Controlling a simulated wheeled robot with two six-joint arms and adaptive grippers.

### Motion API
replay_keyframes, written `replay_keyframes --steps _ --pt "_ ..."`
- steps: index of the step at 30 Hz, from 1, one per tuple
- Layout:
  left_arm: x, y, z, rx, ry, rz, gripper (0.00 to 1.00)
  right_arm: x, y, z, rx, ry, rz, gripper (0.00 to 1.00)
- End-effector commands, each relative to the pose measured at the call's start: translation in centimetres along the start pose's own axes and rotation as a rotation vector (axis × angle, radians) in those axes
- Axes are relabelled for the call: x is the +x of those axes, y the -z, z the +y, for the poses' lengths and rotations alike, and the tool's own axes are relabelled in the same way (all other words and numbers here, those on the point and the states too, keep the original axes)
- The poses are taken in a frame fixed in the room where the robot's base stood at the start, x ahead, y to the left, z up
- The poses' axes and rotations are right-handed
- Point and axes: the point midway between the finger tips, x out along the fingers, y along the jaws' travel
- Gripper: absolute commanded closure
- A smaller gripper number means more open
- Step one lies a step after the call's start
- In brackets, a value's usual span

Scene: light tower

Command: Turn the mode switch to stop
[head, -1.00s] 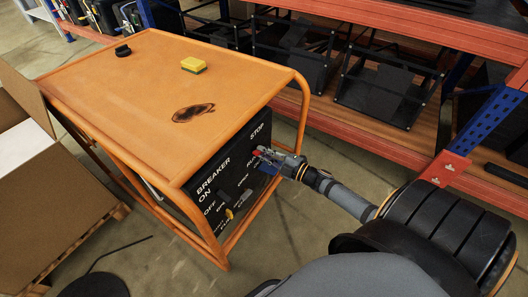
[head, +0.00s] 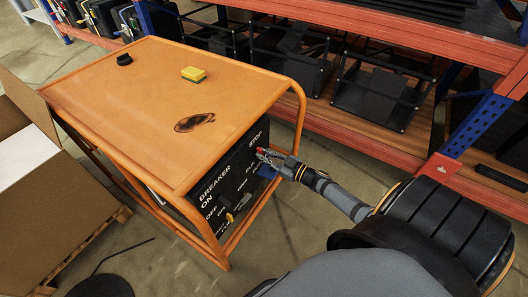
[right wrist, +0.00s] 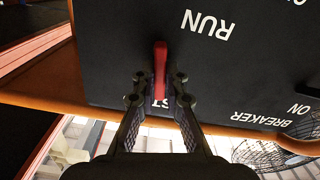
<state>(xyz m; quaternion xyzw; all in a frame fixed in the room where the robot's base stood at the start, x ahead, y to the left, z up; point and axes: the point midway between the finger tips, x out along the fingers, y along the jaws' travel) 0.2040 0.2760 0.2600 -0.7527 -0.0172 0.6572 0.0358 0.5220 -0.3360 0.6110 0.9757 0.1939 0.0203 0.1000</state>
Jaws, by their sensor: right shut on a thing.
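The light tower's black control panel (head: 232,180) faces right on the end of the orange cabinet. It bears the words STOP, RUN, BREAKER and ON. The mode switch shows as a red lever (right wrist: 160,68) in the right wrist view, where the picture is upside down. Its lower end lies between my fingertips, beside a label partly hidden by the fingers, of which "ST" shows. RUN stands to the right of the lever's upper end. My right gripper (right wrist: 158,88) is shut on the lever; it also shows in the head view (head: 266,154). My left gripper is out of view.
The orange cabinet top (head: 130,90) holds a yellow sponge (head: 193,74), a black knob-like piece (head: 124,59) and a dark stain. A yellow-tipped breaker lever (head: 229,217) sits low on the panel. Shelving with black frames (head: 375,90) stands behind; a cardboard box (head: 50,220) is at left.

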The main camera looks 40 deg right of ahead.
Motion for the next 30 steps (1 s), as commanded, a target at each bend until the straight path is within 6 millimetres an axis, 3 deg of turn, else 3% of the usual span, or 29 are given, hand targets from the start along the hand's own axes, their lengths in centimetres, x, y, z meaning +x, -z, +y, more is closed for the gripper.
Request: replay_keyframes --steps 12,29,30 --pt "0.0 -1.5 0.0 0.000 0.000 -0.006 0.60 -0.1 -0.2 0.4 0.191 -0.001 -0.004 1.00" --pt "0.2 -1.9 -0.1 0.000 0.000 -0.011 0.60 -0.1 -0.3 0.4 0.222 -0.001 -0.005 1.00" --pt "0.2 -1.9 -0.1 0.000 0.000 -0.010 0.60 -0.1 -0.3 0.4 0.222 -0.001 -0.005 0.88"
